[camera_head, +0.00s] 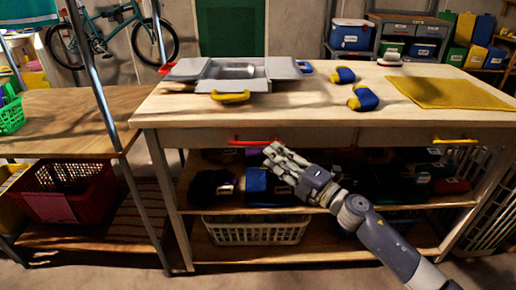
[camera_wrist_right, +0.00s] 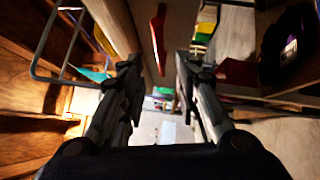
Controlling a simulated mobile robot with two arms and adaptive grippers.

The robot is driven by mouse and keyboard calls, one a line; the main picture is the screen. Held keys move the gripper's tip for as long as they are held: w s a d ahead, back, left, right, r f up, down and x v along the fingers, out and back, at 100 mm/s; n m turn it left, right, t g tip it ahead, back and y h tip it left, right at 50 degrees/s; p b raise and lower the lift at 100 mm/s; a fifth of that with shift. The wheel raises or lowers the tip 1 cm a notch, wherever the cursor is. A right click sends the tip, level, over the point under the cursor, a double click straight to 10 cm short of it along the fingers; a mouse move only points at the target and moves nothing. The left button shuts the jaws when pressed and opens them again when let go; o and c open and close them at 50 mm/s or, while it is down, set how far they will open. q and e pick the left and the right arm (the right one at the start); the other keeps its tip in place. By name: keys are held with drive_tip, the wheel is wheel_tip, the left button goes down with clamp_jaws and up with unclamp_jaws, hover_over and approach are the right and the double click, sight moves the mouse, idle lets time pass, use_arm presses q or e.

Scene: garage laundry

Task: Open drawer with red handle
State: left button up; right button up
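The red handle (camera_head: 253,143) is a thin bar on the left drawer (camera_head: 300,134) under the workbench top. That drawer looks flush and shut in the head view. The red handle also shows in the wrist view (camera_wrist_right: 158,38), beyond and between the fingers, tilted in the picture. My right gripper (camera_head: 271,151) is just below and beside the right end of the handle in the head view. Its two fingers are apart and empty in the wrist view (camera_wrist_right: 157,75). I cannot tell whether a finger touches the handle. My left gripper is not in view.
The right drawer has a yellow handle (camera_head: 455,141). The bench top (camera_head: 300,108) carries a grey toolbox (camera_head: 235,84), blue-and-yellow items and a yellow mat (camera_head: 455,93). A wooden side table (camera_head: 60,125) stands left.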

sight(260, 147)
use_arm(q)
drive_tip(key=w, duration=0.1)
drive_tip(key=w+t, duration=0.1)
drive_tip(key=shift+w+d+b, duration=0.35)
use_arm(e)
drive_tip(key=x, duration=0.6)
drive_tip(key=shift+w+a, duration=0.1)
drive_tip(key=shift+c, duration=0.6)
clamp_jaws()
